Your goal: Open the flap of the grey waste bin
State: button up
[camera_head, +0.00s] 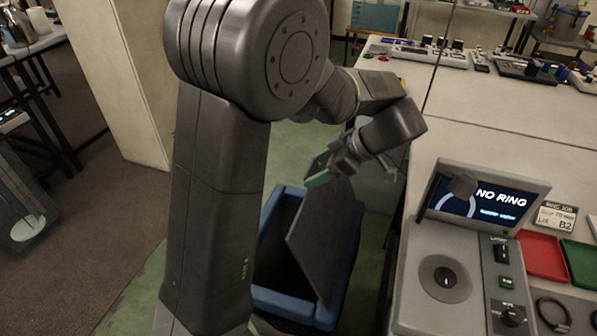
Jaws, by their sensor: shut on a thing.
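The waste bin (296,308) stands on the floor at the lower middle, left of the workbench. Its rim and walls look blue rather than grey. Its dark grey flap (322,240) is tilted steeply up, and the dark inside of the bin shows to its left. My gripper (322,176) is at the top edge of the flap and is shut on it. A small green piece shows at the gripper's tip. My arm covers the bin's left side, and the exact contact is too small to see clearly.
The workbench edge (398,215) runs close to the right of the bin. A beige cabinet (118,75) stands at the back left.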

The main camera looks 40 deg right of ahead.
jog(key=shift+s+d+r, duration=0.1)
jog(key=shift+s+d, duration=0.3)
jog(key=shift+s, duration=0.4)
jog(key=shift+s+d+r, duration=0.1)
jog(key=shift+s+d, duration=0.25)
jog(key=shift+s, duration=0.5)
jog(key=shift+s+d, duration=0.4)
jog(key=shift+s, duration=0.4)
jog(key=o, duration=1.4)
jog(key=shift+d, duration=0.1)
jog(key=shift+r, duration=0.2)
notch_tip(320, 180, up, 10)
jog(key=shift+f, duration=0.15)
jog(key=shift+f, duration=0.15)
